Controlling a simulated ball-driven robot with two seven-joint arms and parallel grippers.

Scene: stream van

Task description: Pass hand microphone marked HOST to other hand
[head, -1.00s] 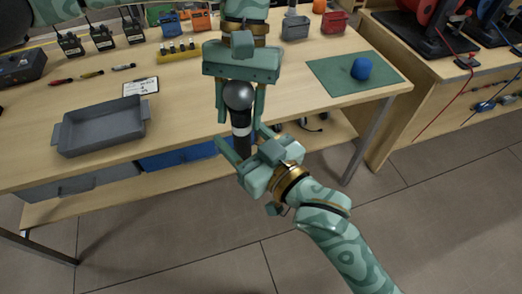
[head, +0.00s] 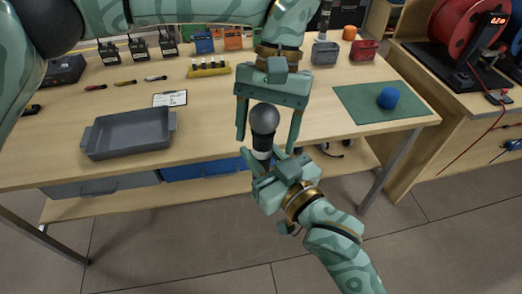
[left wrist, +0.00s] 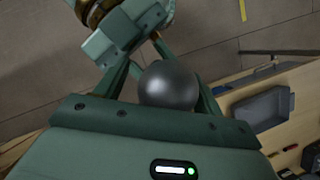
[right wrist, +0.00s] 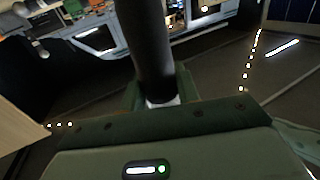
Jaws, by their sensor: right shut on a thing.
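The hand microphone (head: 264,120) stands roughly upright in the air in front of the bench, with a round grey head and a dark handle with a white band. No HOST mark is readable. My right gripper (head: 261,157) is shut on its handle from below; the right wrist view shows the dark handle (right wrist: 150,45) rising from between the fingers. My left gripper (head: 267,143) points down from above, open, its fingers on either side of the microphone with a gap. The left wrist view shows the grey head (left wrist: 168,86) between those fingers.
The wooden bench (head: 215,100) holds a grey tray (head: 128,147), a clipboard (head: 170,99), and a green mat (head: 360,108) with a blue ball (head: 388,98). Radios and small bins line the back. A blue drawer (head: 205,167) sits below. Floor in front is clear.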

